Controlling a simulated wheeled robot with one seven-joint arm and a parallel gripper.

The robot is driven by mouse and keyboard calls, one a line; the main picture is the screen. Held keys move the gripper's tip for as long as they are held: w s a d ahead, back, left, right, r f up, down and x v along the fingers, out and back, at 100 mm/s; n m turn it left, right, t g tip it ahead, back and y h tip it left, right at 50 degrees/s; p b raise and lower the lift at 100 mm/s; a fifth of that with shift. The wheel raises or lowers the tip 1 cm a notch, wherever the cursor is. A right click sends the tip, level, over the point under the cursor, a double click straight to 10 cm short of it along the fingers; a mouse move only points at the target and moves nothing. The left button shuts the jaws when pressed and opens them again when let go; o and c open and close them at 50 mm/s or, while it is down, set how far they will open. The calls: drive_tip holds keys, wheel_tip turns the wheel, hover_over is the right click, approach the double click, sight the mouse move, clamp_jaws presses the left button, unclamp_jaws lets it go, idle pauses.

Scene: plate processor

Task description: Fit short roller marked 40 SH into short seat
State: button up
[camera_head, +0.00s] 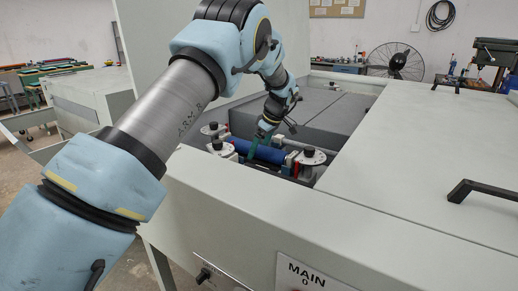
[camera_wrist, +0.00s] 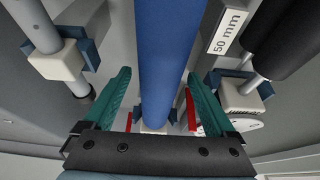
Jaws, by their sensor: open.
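A blue roller (camera_wrist: 168,60) runs down the middle of the wrist view. It also shows in the machine's opening in the head view (camera_head: 268,154). My gripper (camera_wrist: 158,76) is open, with one green finger on each side of the blue roller and gaps between. No 40 SH mark is readable, so I cannot tell whether this is the short roller. The roller's near end is by a pale block with blue side pieces (camera_wrist: 154,128), partly hidden behind my gripper. Other pale blocks with blue brackets stand at left (camera_wrist: 56,61) and right (camera_wrist: 241,95). I cannot tell which is the short seat.
A grey shaft (camera_wrist: 35,22) lies at left and a black roller (camera_wrist: 285,40) at right in the wrist view. A "50 mm" label (camera_wrist: 228,31) is beside the blue roller. Black-knobbed round plates (camera_head: 309,156) and the cabinet's front wall (camera_head: 240,213) border the opening.

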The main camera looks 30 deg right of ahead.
drive_tip(key=shift+r, duration=0.25)
drive_tip(key=b+v, duration=0.2)
drive_tip(key=v, duration=1)
drive_tip(key=shift+b, duration=0.3)
drive_tip(key=shift+r, duration=0.1)
